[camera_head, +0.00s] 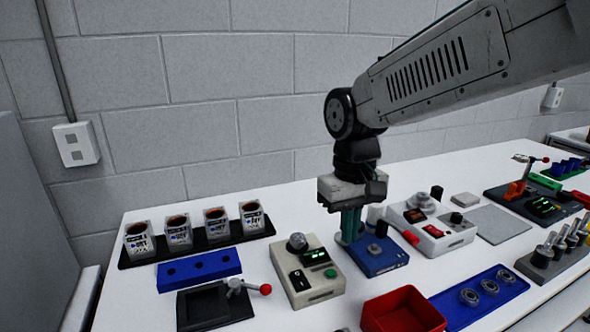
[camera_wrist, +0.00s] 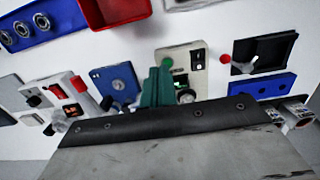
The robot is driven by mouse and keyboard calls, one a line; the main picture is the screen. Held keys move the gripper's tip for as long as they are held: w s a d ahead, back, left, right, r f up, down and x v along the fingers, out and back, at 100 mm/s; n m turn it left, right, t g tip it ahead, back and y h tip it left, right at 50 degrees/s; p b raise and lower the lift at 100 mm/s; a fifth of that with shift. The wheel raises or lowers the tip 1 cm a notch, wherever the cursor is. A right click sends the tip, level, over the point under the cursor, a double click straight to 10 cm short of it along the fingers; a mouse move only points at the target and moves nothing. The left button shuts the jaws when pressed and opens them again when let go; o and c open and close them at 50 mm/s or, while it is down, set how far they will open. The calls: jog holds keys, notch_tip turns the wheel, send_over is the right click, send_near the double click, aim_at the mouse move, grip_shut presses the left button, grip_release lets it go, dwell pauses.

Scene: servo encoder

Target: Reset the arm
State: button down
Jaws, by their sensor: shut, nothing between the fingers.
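My arm reaches in from the upper right in the head view, and my gripper (camera_head: 352,238) points down over the middle of the white table. Its green fingers are shut with nothing between them. The fingertips are beside or just over a blue device (camera_head: 378,262); I cannot tell whether they touch it. In the wrist view my gripper (camera_wrist: 157,72) shows as green fingers between the blue device (camera_wrist: 118,82) and a beige device with a green button (camera_wrist: 185,62).
A white device (camera_head: 440,238) is right; a red bin (camera_head: 402,312) and blue bearing tray (camera_head: 512,292) are in front.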

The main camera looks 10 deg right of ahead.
jog(key=s+d+m+t, duration=0.1)
jog(key=s+d, duration=0.5)
jog(key=s, duration=0.3)
jog(key=s+d+r+m+t, duration=0.1)
jog(key=s+d+m, duration=0.1)
jog(key=s+d, duration=0.4)
jog(key=shift+s+r, duration=0.2)
jog(key=shift+s, duration=1.35)
